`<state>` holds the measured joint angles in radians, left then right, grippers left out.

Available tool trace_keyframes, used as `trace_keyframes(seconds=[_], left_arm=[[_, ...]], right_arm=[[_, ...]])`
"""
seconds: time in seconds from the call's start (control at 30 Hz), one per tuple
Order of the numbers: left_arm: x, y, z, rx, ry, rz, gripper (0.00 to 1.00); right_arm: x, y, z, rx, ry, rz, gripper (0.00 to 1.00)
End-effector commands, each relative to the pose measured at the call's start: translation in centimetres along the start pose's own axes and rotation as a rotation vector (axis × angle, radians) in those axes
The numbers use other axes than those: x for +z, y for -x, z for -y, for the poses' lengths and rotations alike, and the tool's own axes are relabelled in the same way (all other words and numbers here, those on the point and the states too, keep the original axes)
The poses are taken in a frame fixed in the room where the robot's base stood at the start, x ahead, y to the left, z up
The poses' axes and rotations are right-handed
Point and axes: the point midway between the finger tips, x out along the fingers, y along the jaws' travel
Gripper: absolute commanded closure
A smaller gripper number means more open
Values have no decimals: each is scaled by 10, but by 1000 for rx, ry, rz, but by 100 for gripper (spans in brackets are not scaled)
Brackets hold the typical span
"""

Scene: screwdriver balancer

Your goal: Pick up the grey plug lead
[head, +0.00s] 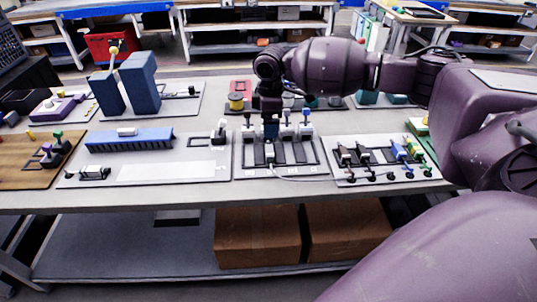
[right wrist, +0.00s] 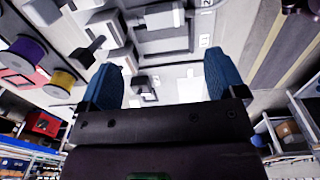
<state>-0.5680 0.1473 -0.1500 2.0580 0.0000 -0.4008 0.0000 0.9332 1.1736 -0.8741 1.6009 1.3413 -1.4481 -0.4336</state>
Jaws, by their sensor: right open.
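My right gripper (head: 270,130) reaches down over the back part of a light grey board (head: 240,172) with dark slots, in the middle of the table. In the right wrist view its two blue fingertips (right wrist: 160,78) are apart. A small light grey plug-like piece (right wrist: 142,86) shows in the gap between them, and they do not visibly grip it. I cannot tell for certain that it is the grey plug lead. A thin grey cable (head: 300,180) runs along the board's front edge. The arm and gripper hide part of the board's back. My left gripper is not in view.
Pale plugs (head: 306,128) stand close beside the gripper. A board with coloured connectors (head: 400,150) lies to the right, and a blue block (head: 128,140) on a board to the left. A yellow spool (head: 236,102) is behind. The table's front edge is clear.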

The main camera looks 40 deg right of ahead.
Motion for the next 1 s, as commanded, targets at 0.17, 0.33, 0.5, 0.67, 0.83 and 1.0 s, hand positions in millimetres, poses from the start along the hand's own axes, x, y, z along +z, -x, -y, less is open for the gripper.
trace_keyframes(seconds=[0.17,0.33,0.5,0.67,0.83,1.0], left_arm=[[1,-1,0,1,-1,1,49],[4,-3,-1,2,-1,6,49],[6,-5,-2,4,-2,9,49],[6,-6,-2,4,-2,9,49],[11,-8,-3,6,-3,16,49],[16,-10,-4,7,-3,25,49]], right_arm=[[5,-7,3,-31,7,20,11],[6,-30,4,-32,7,21,11],[6,-53,4,-30,6,19,11],[6,-60,5,-27,6,18,11],[10,-77,6,-29,6,20,11],[13,-102,7,-30,6,18,11]])
